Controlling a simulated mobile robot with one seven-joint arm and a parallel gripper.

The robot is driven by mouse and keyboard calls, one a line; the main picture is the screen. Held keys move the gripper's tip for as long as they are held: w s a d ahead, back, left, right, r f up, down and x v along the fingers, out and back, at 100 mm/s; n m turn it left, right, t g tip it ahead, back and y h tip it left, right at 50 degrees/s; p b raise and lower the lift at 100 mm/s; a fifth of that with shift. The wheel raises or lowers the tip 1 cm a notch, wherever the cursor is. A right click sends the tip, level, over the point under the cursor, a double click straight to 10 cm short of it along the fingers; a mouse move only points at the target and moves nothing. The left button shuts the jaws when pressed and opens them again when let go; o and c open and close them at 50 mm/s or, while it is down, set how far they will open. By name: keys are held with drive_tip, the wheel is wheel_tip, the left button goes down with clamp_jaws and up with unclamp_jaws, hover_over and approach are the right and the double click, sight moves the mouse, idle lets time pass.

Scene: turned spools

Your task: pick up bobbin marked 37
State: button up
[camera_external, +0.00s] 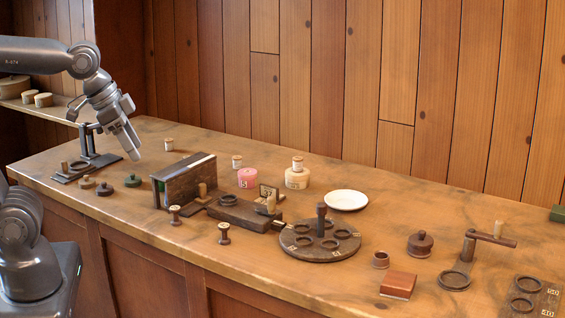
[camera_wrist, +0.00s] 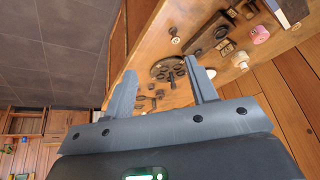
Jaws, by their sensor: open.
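Several small spools stand on the wooden bench, and I cannot read the number 37 on any of them. Two dark-ended spools stand near the front edge, a left one (camera_external: 175,214) and a right one (camera_external: 223,232). Pale spools stand further back: one at the back left (camera_external: 168,144), one near the middle (camera_external: 237,161), and one on top of a cream round container (camera_external: 297,180). My gripper (camera_external: 135,153) is above the left part of the bench, apart from all spools. In the wrist view my gripper (camera_wrist: 160,66) is open with nothing between its fingers.
A dark upright block (camera_external: 180,181), a pink pot (camera_external: 247,178), a white plate (camera_external: 346,200) and a round dark holder (camera_external: 320,247) occupy the middle. A dark stand (camera_external: 87,166) is at left. A reddish box (camera_external: 398,285) and a lidded pot (camera_external: 420,244) are at right.

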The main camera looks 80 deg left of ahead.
drive_tip(key=w+a+f+g, duration=0.1)
drive_tip(key=w+a+g, duration=0.1)
drive_tip(key=w+a, duration=0.85)
drive_tip(key=w+a+f+g, duration=0.1)
drive_tip(key=w+a, duration=0.4)
drive_tip(key=a, duration=1.1)
drive_tip(key=s+a+f, duration=0.1)
drive_tip(key=a+f, duration=0.3)
drive_tip(key=a, duration=0.3)
drive_tip(key=s+a+f+g, duration=0.1)
drive_tip(key=a+f, duration=0.2)
drive_tip(key=a, duration=0.5)
drive_tip(key=s+a+f+g, duration=0.1)
drive_tip(key=a+f, duration=0.3)
drive_tip(key=a, duration=0.4)
drive_tip(key=shift+s+f+h, duration=0.1)
drive_tip(key=shift+f+h, duration=0.2)
drive_tip(key=shift+f, duration=0.05)
drive_tip(key=f, duration=0.5)
drive_tip(key=shift+s+a+f, duration=0.1)
drive_tip(key=shift+a+f, duration=0.1)
drive_tip(key=shift+w+f, duration=0.2)
drive_tip(key=shift+f, duration=2.7)
drive_tip(key=shift+c, duration=0.5)
drive_tip(key=c, duration=0.9)
